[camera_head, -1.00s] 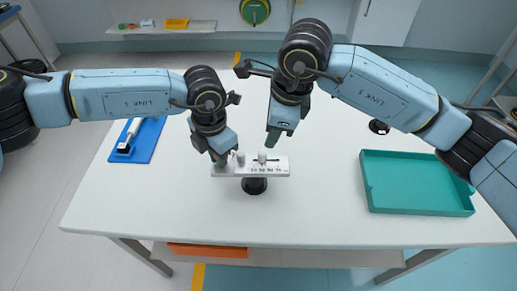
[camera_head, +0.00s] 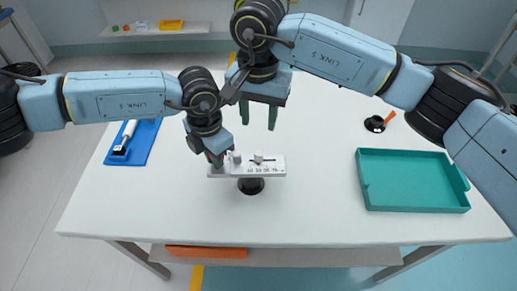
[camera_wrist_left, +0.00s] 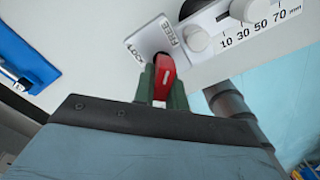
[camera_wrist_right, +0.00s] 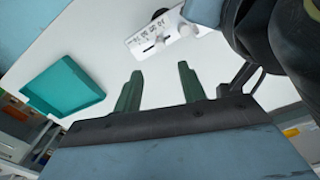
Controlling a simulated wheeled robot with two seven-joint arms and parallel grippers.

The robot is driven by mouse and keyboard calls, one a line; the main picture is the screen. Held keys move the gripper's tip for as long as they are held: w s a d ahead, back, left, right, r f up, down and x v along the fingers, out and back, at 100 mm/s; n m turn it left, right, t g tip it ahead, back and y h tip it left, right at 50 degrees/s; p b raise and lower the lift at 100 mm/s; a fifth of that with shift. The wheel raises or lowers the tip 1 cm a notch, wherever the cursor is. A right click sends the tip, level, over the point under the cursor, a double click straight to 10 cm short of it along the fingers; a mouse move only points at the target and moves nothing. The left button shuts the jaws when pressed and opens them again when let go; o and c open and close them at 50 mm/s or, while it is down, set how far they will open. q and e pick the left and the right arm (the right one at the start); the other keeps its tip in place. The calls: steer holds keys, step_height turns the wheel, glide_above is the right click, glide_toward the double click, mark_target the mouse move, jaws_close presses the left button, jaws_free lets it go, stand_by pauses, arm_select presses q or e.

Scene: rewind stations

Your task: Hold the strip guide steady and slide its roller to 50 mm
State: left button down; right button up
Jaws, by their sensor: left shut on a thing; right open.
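The strip guide (camera_head: 222,171) is a white plate on a dark round stand (camera_head: 250,186), with a slot and a mm scale. It also shows in the left wrist view (camera_wrist_left: 232,35) and right wrist view (camera_wrist_right: 152,36). Its white roller knob (camera_head: 258,157) stands in the slot near the 30 mark; its exact reading is unclear. A second white knob (camera_wrist_left: 196,38) stands beside it. My left gripper (camera_head: 215,160) is shut on a red lever (camera_wrist_left: 163,72) at the plate's left end, by the FREE and LOCK labels. My right gripper (camera_head: 258,122) is open and empty, above and behind the guide.
A teal tray (camera_head: 412,209) lies on the right of the white table. A blue board (camera_head: 133,150) with a white-handled tool lies at left. A small black holder (camera_head: 375,124) with an orange piece is at back right. The table front is clear.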

mark_target(259, 153)
step_height(259, 153, down, 11)
steer(key=shift+f, duration=0.1)
stand_by(0.3)
jaws_close()
steer(key=shift+d, duration=0.1)
